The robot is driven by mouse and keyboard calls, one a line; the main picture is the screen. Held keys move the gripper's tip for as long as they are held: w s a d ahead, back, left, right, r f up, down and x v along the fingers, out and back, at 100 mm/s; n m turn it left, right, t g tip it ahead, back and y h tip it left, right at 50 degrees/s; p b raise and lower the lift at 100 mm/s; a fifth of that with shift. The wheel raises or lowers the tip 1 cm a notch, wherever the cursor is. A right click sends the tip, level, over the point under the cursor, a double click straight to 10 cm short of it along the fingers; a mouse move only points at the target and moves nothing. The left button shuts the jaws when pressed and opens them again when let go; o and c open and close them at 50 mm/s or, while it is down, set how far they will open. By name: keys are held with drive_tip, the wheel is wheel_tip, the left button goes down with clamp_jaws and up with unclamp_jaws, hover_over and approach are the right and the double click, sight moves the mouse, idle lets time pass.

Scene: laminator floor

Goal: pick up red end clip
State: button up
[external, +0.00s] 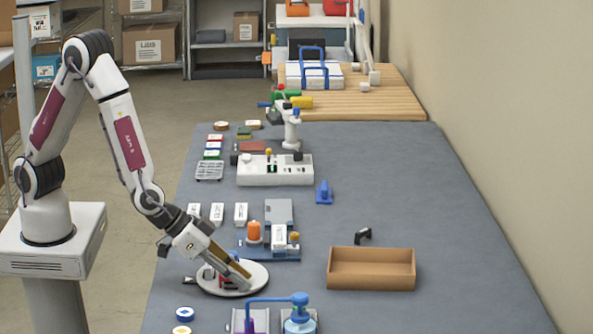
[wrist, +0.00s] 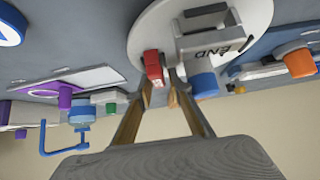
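In the external view the white plate (external: 256,281) is at the table's near left, with a bit of red showing under my gripper (external: 241,272). In the wrist view my gripper (wrist: 160,92) has its two wooden-coloured fingers apart, with a gap between the tips. The tips are right at the red clip, which lies just beyond and slightly left of the gap. Whether a finger touches it I cannot tell.
An orange-brown open tray (external: 371,282) stands to the right, with a small black part (external: 363,236) behind it. A blue-armed fixture (external: 298,310) is at the front. An orange cylinder (external: 254,231) stands behind the plate. The table's right side is clear.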

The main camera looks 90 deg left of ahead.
clamp_jaws()
drive_tip(key=shift+r, duration=0.15)
drive_tip(key=shift+r, duration=4.85)
